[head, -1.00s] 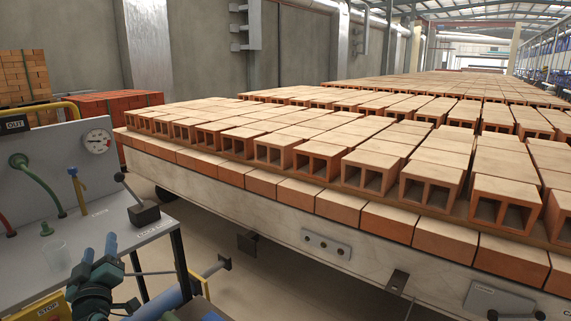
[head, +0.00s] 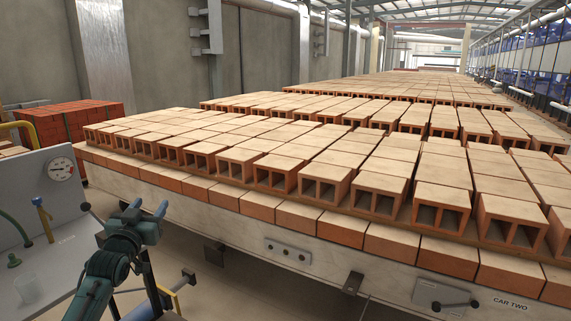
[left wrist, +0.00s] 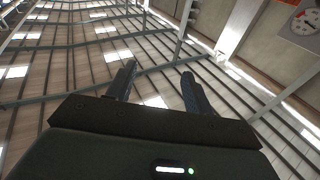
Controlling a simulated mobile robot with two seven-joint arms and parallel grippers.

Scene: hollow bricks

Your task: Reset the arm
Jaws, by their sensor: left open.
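The car carries rows of hollow bricks (head: 327,180). My right gripper is in neither current view.
The grey control panel (head: 35,180) with a gauge (head: 60,169) and a blue-handled valve (head: 42,215) stands at the left. A clear cup (head: 27,289) sits on its ledge. A red brick stack (head: 75,125) stands behind. Floor shows below the car.

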